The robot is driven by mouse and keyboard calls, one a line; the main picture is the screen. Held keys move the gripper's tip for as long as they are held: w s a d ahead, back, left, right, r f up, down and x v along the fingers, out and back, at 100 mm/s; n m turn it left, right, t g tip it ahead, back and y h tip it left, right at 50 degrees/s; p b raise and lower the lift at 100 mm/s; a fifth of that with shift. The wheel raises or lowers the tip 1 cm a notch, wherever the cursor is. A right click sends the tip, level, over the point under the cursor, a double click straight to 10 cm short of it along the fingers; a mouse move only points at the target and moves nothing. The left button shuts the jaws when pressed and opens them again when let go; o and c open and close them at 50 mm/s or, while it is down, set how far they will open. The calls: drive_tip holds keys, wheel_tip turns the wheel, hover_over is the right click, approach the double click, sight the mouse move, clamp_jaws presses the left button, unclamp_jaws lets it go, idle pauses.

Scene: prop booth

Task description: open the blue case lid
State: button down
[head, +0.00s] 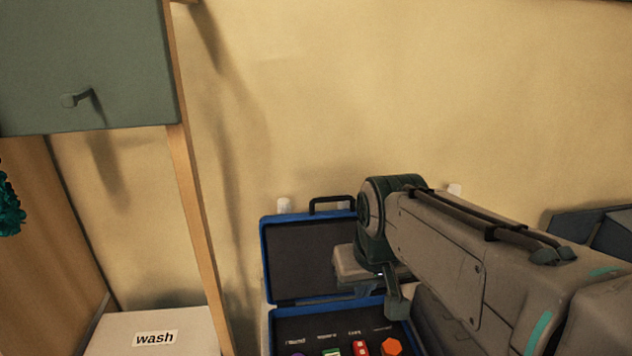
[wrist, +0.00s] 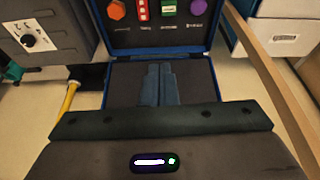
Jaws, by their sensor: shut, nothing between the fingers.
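The blue case (head: 267,320) stands low in the middle of the head view. Its lid (head: 300,258) is up, leaning back near the wall, with its dark inner face and black handle (head: 331,201) showing. My gripper (head: 368,289) is in front of the lid's right part and hides some of it. In the wrist view the lid's dark inner face (wrist: 122,84) lies behind my gripper's shut, empty fingers (wrist: 160,68). Whether the fingers touch the lid I cannot tell. The case base holds a red-and-white item (wrist: 142,10), a green item (wrist: 169,8), an orange hexagon (wrist: 117,9) and a purple piece (wrist: 197,7).
A white box labelled "wash" (head: 155,338) stands left of the case, beside a wooden post (head: 197,210). A green cabinet door (head: 110,50) hangs upper left. A grey unit with a dial (wrist: 35,40) and a yellow handle (wrist: 70,99) are left in the wrist view.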

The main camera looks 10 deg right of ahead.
drive_tip(key=w+a+r+n, duration=0.1)
drive_tip(key=w+r, duration=0.3)
drive_tip(key=w, duration=0.6)
drive_tip(key=w+a+r+t, duration=0.1)
drive_tip(key=w+a+r, duration=0.15)
drive_tip(key=w, duration=0.75)
drive_tip(key=w+a+r+n, duration=0.1)
drive_tip(key=w+r, duration=0.4)
drive_tip(key=w, duration=0.4)
drive_tip(key=shift+y, duration=0.4)
drive_tip(key=shift+w+d+f+p, duration=0.15)
drive_tip(key=shift+f+p, duration=0.6)
drive_tip(key=shift+f, duration=1.7)
drive_tip(key=shift+w+d+f+p, duration=0.1)
drive_tip(key=shift+f+p, duration=0.65)
drive_tip(key=shift+f, duration=1.7)
drive_tip(key=shift+f, duration=0.1)
